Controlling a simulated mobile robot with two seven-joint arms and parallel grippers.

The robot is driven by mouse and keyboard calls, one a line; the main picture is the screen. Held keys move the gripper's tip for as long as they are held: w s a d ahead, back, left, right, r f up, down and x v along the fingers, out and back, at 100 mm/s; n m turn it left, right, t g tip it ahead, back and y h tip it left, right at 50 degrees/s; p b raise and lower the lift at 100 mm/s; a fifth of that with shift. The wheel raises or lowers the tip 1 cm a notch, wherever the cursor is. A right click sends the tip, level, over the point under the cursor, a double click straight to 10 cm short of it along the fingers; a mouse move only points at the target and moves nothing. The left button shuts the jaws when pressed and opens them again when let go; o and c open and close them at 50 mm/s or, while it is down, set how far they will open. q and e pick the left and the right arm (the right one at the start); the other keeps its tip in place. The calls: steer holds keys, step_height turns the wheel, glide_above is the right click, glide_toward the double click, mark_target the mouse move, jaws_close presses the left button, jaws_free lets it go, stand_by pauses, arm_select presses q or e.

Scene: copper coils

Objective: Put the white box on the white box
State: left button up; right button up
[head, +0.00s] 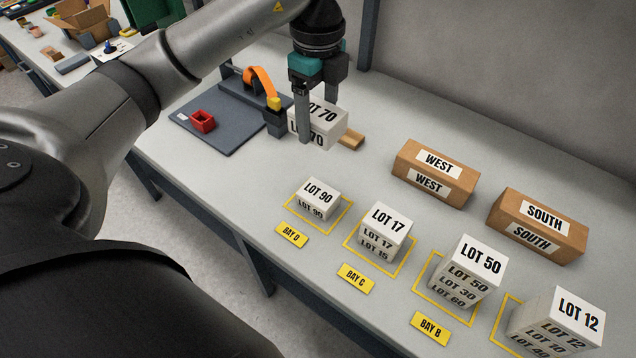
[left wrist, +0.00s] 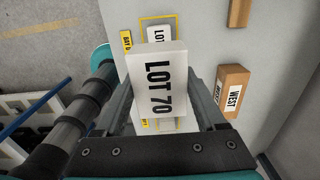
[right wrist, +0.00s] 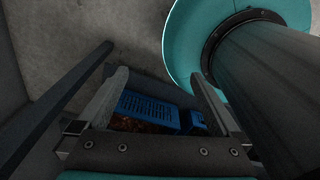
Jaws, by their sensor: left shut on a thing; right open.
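My left gripper (head: 318,112) is shut on a white box marked LOT 70 (head: 328,128), held at the back of the table. The box also shows between the fingers in the left wrist view (left wrist: 158,85). A single white box, LOT 90 (head: 319,197), stands in bay D, below and in front of the held box. LOT 17 (head: 386,222) tops a stack in bay C, LOT 50 (head: 478,262) a taller one in bay B, and LOT 12 (head: 575,312) another at far right. My right gripper (right wrist: 158,82) is open and empty, away from the table.
Brown boxes marked WEST (head: 436,172) and SOUTH (head: 540,225) lie behind the stacks. A dark mat (head: 232,125) with a red tray (head: 203,122) and an orange-banded tool (head: 262,85) are left of the held box. A blue slatted container (right wrist: 150,107) is beneath my right gripper.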

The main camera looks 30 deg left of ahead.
arm_select(q)
steer(key=b, duration=0.1)
glide_above(318, 193)
step_height(318, 193, down, 12)
steer(key=shift+f, duration=0.25)
step_height(318, 193, down, 4)
steer(key=shift+f+b, duration=0.15)
steer(key=shift+b, duration=0.2)
steer(key=shift+f, duration=0.35)
arm_select(e)
steer(key=shift+w+f, duration=0.25)
steer(key=shift+f, duration=0.85)
arm_select(q)
steer(key=shift+f, duration=0.15)
steer(key=o, duration=1.5)
steer(key=shift+o, duration=0.2)
arm_select(e)
steer(key=shift+d+f, duration=0.1)
steer(key=shift+d, duration=0.15)
